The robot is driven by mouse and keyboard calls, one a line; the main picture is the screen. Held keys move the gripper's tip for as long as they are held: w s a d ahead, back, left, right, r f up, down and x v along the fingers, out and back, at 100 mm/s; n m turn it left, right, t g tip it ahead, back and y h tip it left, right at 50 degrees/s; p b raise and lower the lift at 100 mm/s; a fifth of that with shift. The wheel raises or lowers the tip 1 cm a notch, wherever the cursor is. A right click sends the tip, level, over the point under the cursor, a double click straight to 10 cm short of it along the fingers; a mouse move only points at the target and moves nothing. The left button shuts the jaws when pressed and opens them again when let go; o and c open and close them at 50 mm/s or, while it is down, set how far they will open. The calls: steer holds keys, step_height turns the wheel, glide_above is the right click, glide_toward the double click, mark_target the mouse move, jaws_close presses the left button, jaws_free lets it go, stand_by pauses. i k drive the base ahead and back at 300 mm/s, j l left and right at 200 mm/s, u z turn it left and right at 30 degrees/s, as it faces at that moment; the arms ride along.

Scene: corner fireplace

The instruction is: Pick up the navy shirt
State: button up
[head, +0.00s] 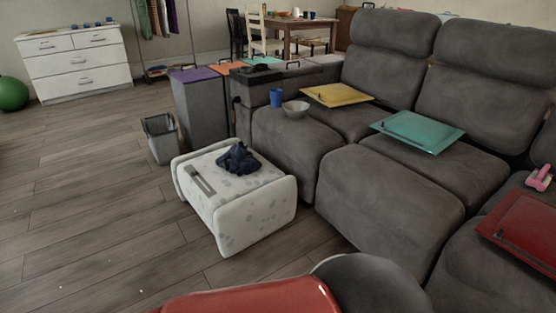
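The navy shirt (238,158) lies crumpled in a heap on top of a white, grey-spotted ottoman (250,207). It sits toward the back middle of the top, with its folds bunched up. The ottoman stands on the wood floor in front of the grey sofa. My gripper is not in view, so where it is relative to the shirt cannot be told.
A flat grey object (198,180) lies on the ottoman left of the shirt. A grey sofa (390,190) fills the right. A small bin (161,138) stands behind the ottoman. A red surface (255,300) crosses the bottom edge. Floor (90,210) at left is clear.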

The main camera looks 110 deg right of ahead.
mark_target(237, 160)
steer(key=z, duration=3.75)
steer(key=i+j+z, duration=0.15)
steer(key=z, duration=0.25)
steer(key=i+j+z, duration=0.15)
steer(key=j+z, duration=0.2)
steer(key=i+j+z, duration=0.1)
steer(key=j+z, duration=0.3)
steer(key=i+j+z, duration=0.25)
steer(key=j, duration=1.4)
steer(key=j+z, duration=0.25)
steer(key=j, duration=1.45)
steer(key=i, duration=0.05)
